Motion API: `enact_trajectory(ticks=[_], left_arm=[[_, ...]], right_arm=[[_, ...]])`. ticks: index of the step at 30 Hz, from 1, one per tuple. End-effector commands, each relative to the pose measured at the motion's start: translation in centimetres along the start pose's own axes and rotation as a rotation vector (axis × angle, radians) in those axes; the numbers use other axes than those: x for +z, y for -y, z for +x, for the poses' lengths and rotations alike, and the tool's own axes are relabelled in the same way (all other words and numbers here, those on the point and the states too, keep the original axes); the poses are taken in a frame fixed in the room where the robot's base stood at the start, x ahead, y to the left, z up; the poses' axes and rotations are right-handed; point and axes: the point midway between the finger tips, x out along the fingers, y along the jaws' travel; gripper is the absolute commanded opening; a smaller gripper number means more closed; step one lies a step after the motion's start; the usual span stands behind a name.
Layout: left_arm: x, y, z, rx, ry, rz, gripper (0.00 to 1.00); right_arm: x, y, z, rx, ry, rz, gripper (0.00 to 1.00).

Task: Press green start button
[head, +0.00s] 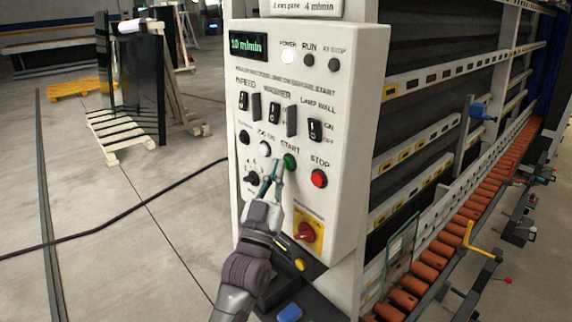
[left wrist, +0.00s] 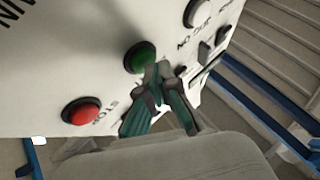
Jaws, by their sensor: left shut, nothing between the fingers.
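The green start button (head: 290,161) is on the front of the white control panel (head: 345,150), under the word START. It also shows in the left wrist view (left wrist: 140,57), just beyond my fingertips. My left gripper (head: 276,172) is shut and empty, with its tips just left of and below the green button in the head view. In the left wrist view my left gripper (left wrist: 160,75) has its tips close to the button's lower right edge; whether they touch it I cannot tell. My right gripper is not in view.
A red stop button (head: 319,178) is right of the green one, and a white button (head: 265,149) is to its left. A red rotary switch on a yellow plate (head: 306,232) is below. The washer's roller conveyor (head: 430,265) runs along the right.

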Motion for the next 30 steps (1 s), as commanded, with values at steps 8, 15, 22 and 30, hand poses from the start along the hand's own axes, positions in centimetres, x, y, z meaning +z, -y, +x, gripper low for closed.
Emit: enact_trajectory(ticks=[8, 15, 22, 30], left_arm=[[0.02, -0.33, 0.37, -0.002, -0.004, -0.005, 0.00], [0.13, -0.50, 0.63, -0.002, -0.004, -0.006, 0.00], [0.25, -0.61, 0.85, -0.002, -0.005, -0.006, 0.00], [0.35, -0.72, 1.05, -0.003, -0.004, -0.006, 0.00]], right_arm=[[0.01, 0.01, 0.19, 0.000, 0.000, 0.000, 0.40], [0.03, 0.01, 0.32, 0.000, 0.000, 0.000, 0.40], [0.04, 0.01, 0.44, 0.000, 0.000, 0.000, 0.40], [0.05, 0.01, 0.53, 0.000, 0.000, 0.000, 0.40]])
